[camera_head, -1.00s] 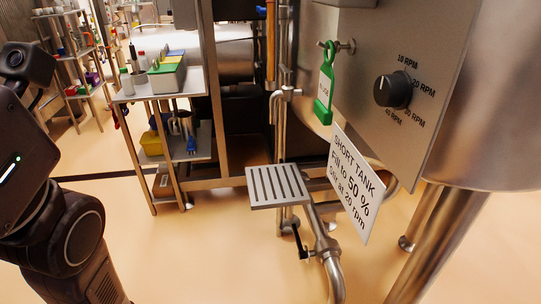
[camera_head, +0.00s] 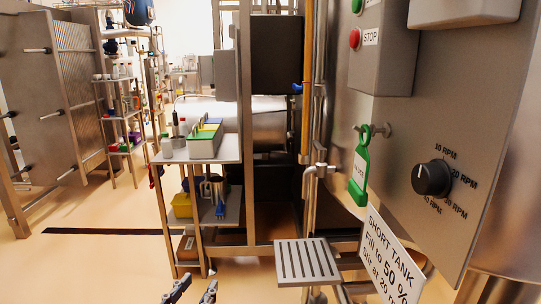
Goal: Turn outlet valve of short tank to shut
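The short tank's metal wall (camera_head: 345,105) rises at the right behind a control panel. A white SHORT TANK sign (camera_head: 390,256) hangs low on it, with its lower edge cut off. The outlet valve's handle is not in view. Only a bit of outlet pipe (camera_head: 316,296) shows below the slotted metal step, at the bottom edge. My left gripper (camera_head: 193,288) shows only as two dark fingertips at the bottom edge. They are spread apart with nothing seen between them, to the left of the step. My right gripper is not in view.
The slotted step (camera_head: 307,262) juts out in front of the tank. A shelf cart (camera_head: 228,150) with boxes and bottles stands left of it. The floor at the lower left is clear.

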